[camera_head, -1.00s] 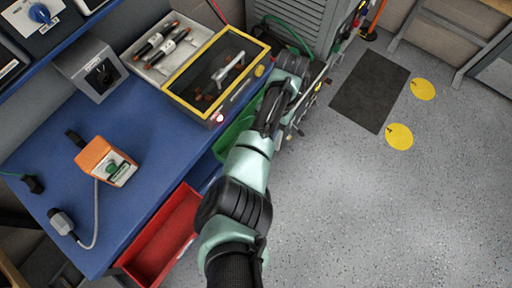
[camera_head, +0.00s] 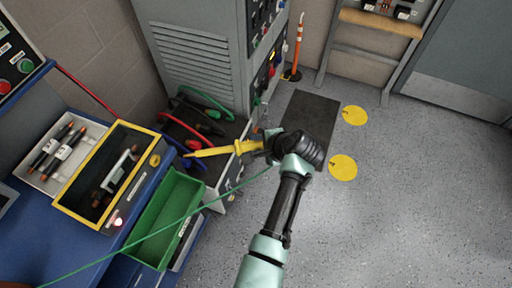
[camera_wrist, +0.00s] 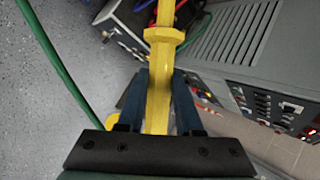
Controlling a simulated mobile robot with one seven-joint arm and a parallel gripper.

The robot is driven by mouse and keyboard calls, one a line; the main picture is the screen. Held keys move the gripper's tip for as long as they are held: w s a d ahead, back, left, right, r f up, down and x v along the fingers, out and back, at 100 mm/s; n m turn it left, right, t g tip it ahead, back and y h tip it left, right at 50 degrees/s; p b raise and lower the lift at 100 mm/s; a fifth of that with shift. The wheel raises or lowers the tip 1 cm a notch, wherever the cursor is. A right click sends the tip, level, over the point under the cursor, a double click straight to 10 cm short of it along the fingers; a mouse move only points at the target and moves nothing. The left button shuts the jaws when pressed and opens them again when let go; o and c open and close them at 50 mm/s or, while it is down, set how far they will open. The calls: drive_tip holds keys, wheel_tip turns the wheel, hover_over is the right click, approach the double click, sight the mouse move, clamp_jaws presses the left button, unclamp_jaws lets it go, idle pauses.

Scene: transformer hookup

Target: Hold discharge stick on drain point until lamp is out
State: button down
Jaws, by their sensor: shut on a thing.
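My gripper (camera_head: 266,146) is shut on the yellow discharge stick (camera_head: 220,151). The stick lies roughly level and points left, its tip above the cables beside the grey cabinet. In the wrist view the stick (camera_wrist: 161,80) runs up between the dark fingers (camera_wrist: 160,105), and its tip is out of frame. A green cable (camera_head: 215,204) trails from near my gripper to the lower left. A small lamp (camera_head: 117,222) glows by the yellow-framed box. An amber light (camera_head: 271,56) shows on the cabinet. I cannot tell which is the task's lamp, nor make out the drain point.
The grey cabinet (camera_head: 195,55) stands at the back. A green bin (camera_head: 168,215) and a yellow-framed box (camera_head: 90,200) are at left. Coloured cables (camera_head: 200,115) lie at the cabinet's foot. A dark mat (camera_head: 312,112) and open floor are to the right.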

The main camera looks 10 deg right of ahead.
sight(230, 149)
drive_tip(key=shift+w+a+f+b, duration=0.1)
drive_tip(key=shift+a, duration=0.95)
drive_tip(key=shift+w+a+f+b, duration=0.1)
drive_tip(key=shift+w+a, duration=0.05)
drive_tip(key=shift+a, duration=0.95)
drive_tip(key=shift+w+a+f+b, duration=0.1)
drive_tip(key=shift+a, duration=0.95)
drive_tip(key=shift+w+a+f, duration=0.1)
drive_tip(key=shift+a, duration=0.45)
drive_tip(key=shift+s+d+r+p, duration=0.1)
drive_tip(key=shift+d+p, duration=0.05)
drive_tip(key=shift+d, duration=0.8)
drive_tip(key=shift+s+d+r+p, duration=0.15)
drive_tip(key=shift+d, duration=0.85)
drive_tip(key=shift+s+d+r+p, duration=0.1)
drive_tip(key=shift+d+p, duration=0.05)
drive_tip(key=shift+d, duration=0.8)
drive_tip(key=shift+s+d, duration=0.1)
drive_tip(key=shift+d, duration=0.45)
drive_tip(key=shift+s, duration=0.1)
